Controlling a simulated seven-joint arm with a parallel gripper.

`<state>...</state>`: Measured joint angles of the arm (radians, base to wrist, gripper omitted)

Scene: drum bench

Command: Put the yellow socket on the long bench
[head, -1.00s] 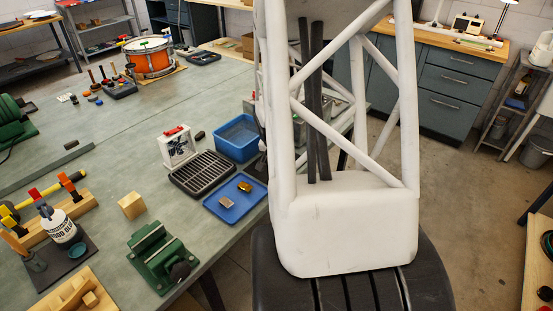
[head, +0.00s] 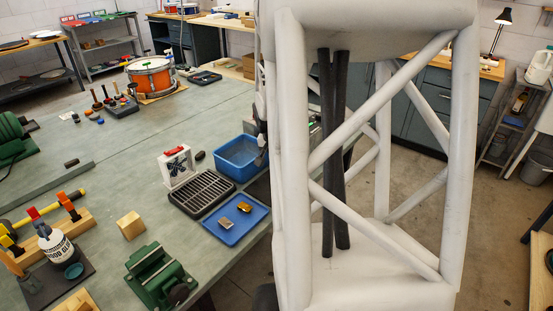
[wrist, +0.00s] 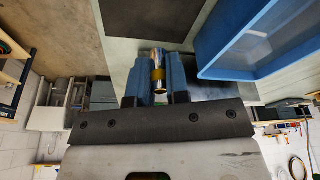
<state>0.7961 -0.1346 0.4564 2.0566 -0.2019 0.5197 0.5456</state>
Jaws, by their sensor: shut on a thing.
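The yellow socket (wrist: 158,76) is a short chrome cylinder with a yellow band. In the wrist view it stands between the two blue fingers of my gripper (wrist: 157,74), which are shut on it. The long bench (head: 115,165) has a grey-green top and fills the left half of the head view. In the head view my white arm stands in front, and the socket and fingertips cannot be made out. In the wrist view a blue bin lies right of the gripper, and the socket's height above any surface is unclear.
The blue bin (head: 240,157), a black grate (head: 202,193) and a blue tray (head: 236,219) with two small items sit near the bench's right edge. A wooden cube (head: 130,225) and green vise (head: 160,277) are nearer. The bench's middle is largely clear.

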